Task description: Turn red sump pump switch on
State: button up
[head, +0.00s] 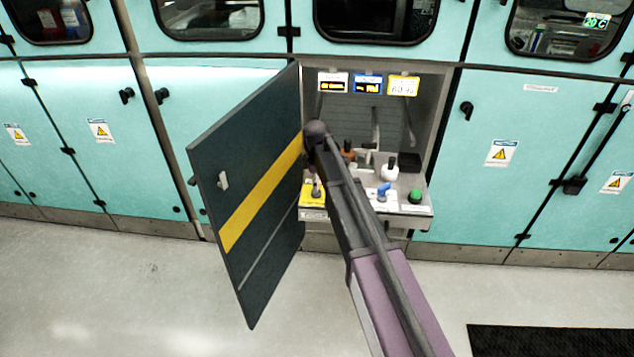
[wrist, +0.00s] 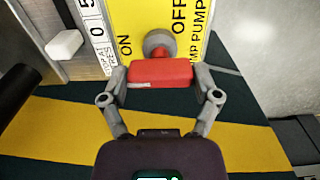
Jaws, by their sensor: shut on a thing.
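The red sump pump switch (wrist: 160,72) is in the wrist view, a red block on a round grey base (wrist: 158,42). It sits on a yellow plate (wrist: 148,15) with ON at the left, OFF at the right and part of the words "MP PUMP". My gripper (wrist: 161,82) has one finger at each end of the red block and is shut on it. I cannot tell which label the switch is set to. In the head view, my gripper (head: 316,182) is over the yellow plate (head: 311,200) at the panel's left end; the red block is not clear there.
A dark cabinet door (head: 235,150) with a yellow stripe stands open just left of my arm. Right of the switch, the panel (head: 415,208) holds a blue handle (head: 384,190), a green button (head: 416,196) and a white knob (head: 390,171). The floor in front is open.

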jog(key=o, duration=1)
jog(key=shift+c, duration=0.2)
